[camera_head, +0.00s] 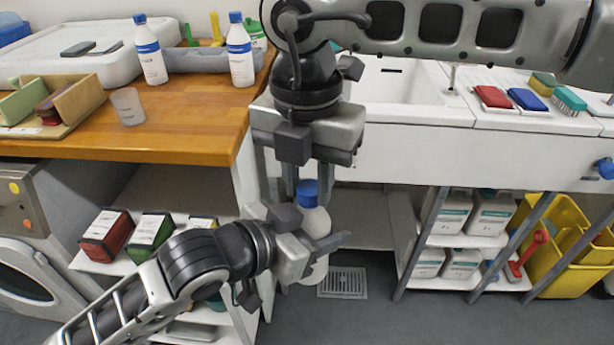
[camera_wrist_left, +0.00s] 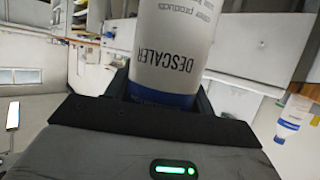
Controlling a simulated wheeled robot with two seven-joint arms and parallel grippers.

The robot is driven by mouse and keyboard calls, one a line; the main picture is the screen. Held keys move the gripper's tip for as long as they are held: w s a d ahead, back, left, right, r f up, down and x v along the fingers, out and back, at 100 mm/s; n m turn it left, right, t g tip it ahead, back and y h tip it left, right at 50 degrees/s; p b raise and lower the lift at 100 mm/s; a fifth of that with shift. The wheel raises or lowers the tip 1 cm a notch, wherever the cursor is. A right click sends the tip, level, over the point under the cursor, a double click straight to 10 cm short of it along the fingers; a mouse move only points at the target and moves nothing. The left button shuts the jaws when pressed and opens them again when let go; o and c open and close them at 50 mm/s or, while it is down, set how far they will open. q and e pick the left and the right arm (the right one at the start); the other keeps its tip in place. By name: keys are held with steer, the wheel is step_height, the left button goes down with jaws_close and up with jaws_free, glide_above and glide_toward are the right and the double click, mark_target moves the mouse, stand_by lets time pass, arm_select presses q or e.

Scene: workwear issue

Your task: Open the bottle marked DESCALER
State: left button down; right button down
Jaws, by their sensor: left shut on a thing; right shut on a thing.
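The DESCALER bottle (camera_head: 314,222) is white with a blue cap (camera_head: 307,191) and is held in the air, roughly upright, in front of the counter. My left gripper (camera_head: 312,238) is shut around its body from the left. In the left wrist view the bottle (camera_wrist_left: 176,45) fills the space between the fingers, with the word DESCALER readable above a blue band. My right gripper (camera_head: 307,182) points down from above and is shut on the blue cap. The cap appears to sit on the bottle's neck; its threads are hidden.
Two similar white bottles with blue caps (camera_head: 150,50) (camera_head: 240,52) stand on the wooden counter (camera_head: 190,135), near a clear cup (camera_head: 128,106). A sink (camera_head: 405,85) lies behind my arms. Shelves with boxes and canisters stand below. A floor drain (camera_head: 343,283) lies beneath the bottle.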

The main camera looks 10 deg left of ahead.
steer(key=n, duration=0.4)
steer(key=shift+s+a+r, duration=0.1)
steer(key=shift+s+a, duration=0.05)
steer(key=shift+a, duration=0.15)
steer(key=n, duration=0.5)
steer(key=shift+s+d+n, duration=0.1)
steer(key=shift+n, duration=0.2)
steer(key=n, duration=0.5)
steer(key=shift+d, duration=0.15)
steer(key=n, duration=0.4)
steer(key=shift+d+n, duration=0.1)
steer(key=shift+n, duration=0.3)
steer(key=n, duration=0.2)
steer(key=shift+n, duration=0.4)
steer(key=n, duration=0.4)
steer(key=shift+w+d+n, duration=0.1)
steer(key=shift+w+n, duration=0.1)
steer(key=shift+n, duration=0.1)
steer(key=n, duration=0.4)
steer(key=shift+w+n, duration=0.2)
steer(key=shift+n, duration=0.2)
steer(key=n, duration=0.3)
steer(key=shift+w+d+r+n, duration=0.1)
steer(key=shift+w+n, duration=0.1)
steer(key=shift+n, duration=0.1)
steer(key=shift+s, duration=0.1)
steer(key=shift+r, duration=0.15)
steer(key=shift+r, duration=0.95)
